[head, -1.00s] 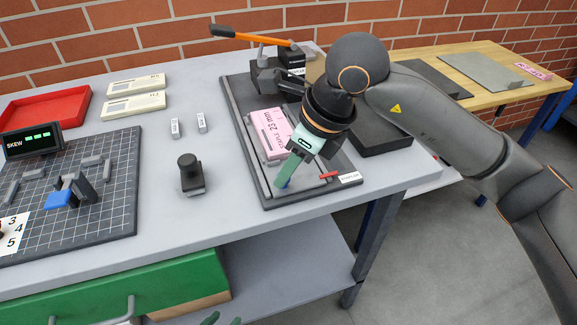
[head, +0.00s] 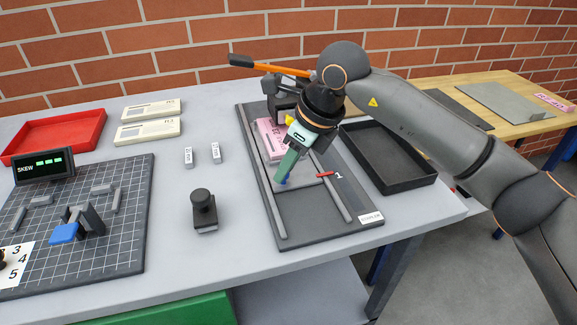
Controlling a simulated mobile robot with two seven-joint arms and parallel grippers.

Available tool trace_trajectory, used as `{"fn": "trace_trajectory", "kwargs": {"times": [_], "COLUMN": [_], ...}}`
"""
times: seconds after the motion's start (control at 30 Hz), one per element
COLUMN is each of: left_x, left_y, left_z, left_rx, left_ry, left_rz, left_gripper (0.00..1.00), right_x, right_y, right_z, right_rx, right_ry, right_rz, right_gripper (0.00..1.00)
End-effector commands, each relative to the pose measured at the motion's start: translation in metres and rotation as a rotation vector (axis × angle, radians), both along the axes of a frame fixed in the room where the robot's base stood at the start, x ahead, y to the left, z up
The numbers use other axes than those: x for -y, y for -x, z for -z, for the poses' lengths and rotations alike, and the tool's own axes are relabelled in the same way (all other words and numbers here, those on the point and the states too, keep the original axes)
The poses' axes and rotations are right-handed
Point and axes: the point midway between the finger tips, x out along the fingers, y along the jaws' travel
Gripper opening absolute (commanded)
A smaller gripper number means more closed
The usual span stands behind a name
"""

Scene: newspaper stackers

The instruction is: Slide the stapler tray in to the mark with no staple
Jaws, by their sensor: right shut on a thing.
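The stapler base (head: 315,230) is a dark board with two grey rails on the grey bench. Its tray (head: 309,184) lies between the rails and carries a pink paper stack (head: 268,142), partly hidden by my gripper. My right gripper (head: 283,180) points down at the tray's front edge, shut on the small blue tray knob (head: 284,182). The red mark (head: 325,174), with a small "1" beside it, is at the right rail. The tray's front edge looks about level with it. The stapler head (head: 285,95) stands behind, its orange lever (head: 275,68) raised to the left. My left gripper is out of view.
A black tray (head: 390,165) stands close to the right of the base. A black-knobbed block (head: 204,210) and two small grey blocks (head: 188,156) stand to the left. Further left are a gridded board (head: 125,235), a SKEW display (head: 42,166) and a red tray (head: 75,133).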

Motion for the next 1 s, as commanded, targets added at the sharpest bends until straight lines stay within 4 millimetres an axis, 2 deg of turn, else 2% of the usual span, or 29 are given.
{"fn": "trace_trajectory", "kwargs": {"times": [0.07,0.1,0.33,0.67,0.77,1.0], "left_x": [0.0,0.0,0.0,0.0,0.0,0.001], "left_y": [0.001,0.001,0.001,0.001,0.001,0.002], "left_z": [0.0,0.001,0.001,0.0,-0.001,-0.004], "left_rx": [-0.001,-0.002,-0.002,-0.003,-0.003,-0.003], "left_ry": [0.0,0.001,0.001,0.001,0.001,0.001], "left_rz": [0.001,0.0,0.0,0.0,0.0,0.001], "left_gripper": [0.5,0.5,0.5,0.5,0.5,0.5], "right_x": [0.0,0.0,0.0,0.002,0.006,0.023], "right_y": [-0.001,-0.001,0.0,0.0,0.002,0.011], "right_z": [-0.001,-0.001,0.0,-0.004,-0.016,-0.064], "right_rx": [0.002,0.002,0.001,0.002,0.004,0.006], "right_ry": [-0.001,-0.001,0.0,0.0,0.0,-0.001], "right_rz": [0.002,0.002,0.0,0.001,0.002,0.002], "right_gripper": [0.0,0.32,0.58,0.59,0.59,0.59]}}
